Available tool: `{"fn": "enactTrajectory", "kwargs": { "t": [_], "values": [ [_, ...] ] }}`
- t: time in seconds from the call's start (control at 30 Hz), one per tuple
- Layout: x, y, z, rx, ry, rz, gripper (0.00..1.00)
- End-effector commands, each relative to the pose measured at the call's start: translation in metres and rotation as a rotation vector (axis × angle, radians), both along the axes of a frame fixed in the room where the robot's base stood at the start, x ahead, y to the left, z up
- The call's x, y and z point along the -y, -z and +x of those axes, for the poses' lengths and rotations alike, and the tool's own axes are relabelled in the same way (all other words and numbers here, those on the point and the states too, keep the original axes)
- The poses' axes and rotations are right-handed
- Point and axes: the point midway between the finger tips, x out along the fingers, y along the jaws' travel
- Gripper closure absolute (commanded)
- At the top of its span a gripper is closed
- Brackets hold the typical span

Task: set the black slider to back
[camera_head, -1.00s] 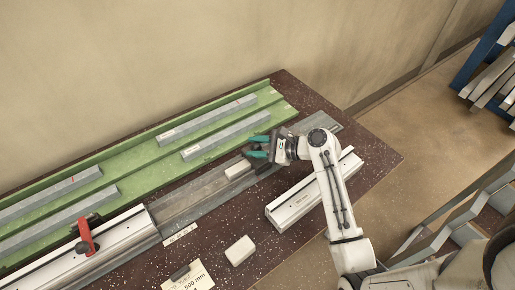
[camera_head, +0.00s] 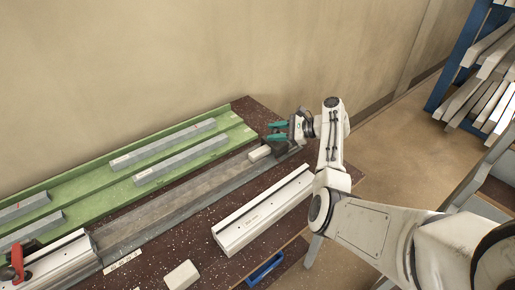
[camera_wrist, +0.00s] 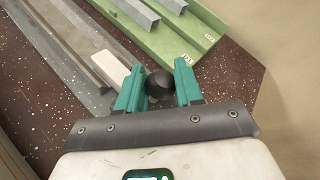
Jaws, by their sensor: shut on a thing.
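The black slider (camera_head: 281,147) sits near the far right end of the grey metal rail (camera_head: 180,206) on the speckled bench. A round black knob (camera_wrist: 159,83) shows between my teal fingers in the wrist view. My gripper (camera_head: 275,131) is shut on this knob, with a finger on each side. My gripper hides part of the slider in the head view. A whitish block (camera_head: 260,153) lies on the rail just left of the slider; it also shows in the wrist view (camera_wrist: 110,66).
A green tray (camera_head: 92,203) with several grey profiles runs along the wall side. A white profile (camera_head: 262,209) lies at the front right. A second whitish block (camera_head: 181,275) lies at the front. A red clamp handle (camera_head: 17,261) stands at the left.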

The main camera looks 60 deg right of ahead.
Motion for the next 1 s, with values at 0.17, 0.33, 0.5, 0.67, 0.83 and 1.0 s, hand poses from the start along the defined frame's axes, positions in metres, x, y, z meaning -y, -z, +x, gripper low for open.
{"fn": "enactTrajectory", "kwargs": {
  "t": [0.17,0.33,0.5,0.67,0.83,1.0],
  "values": [
    [0.032,0.004,-0.011,-0.001,0.005,-0.001,1.00],
    [0.044,0.002,-0.015,-0.002,0.002,0.001,1.00],
    [0.048,0.002,-0.017,-0.003,0.003,0.000,1.00],
    [0.049,0.001,-0.017,-0.003,0.005,-0.001,1.00],
    [0.049,0.001,-0.017,-0.003,0.007,-0.001,0.60],
    [0.048,0.001,-0.016,-0.002,0.004,-0.001,0.44]
  ]
}}
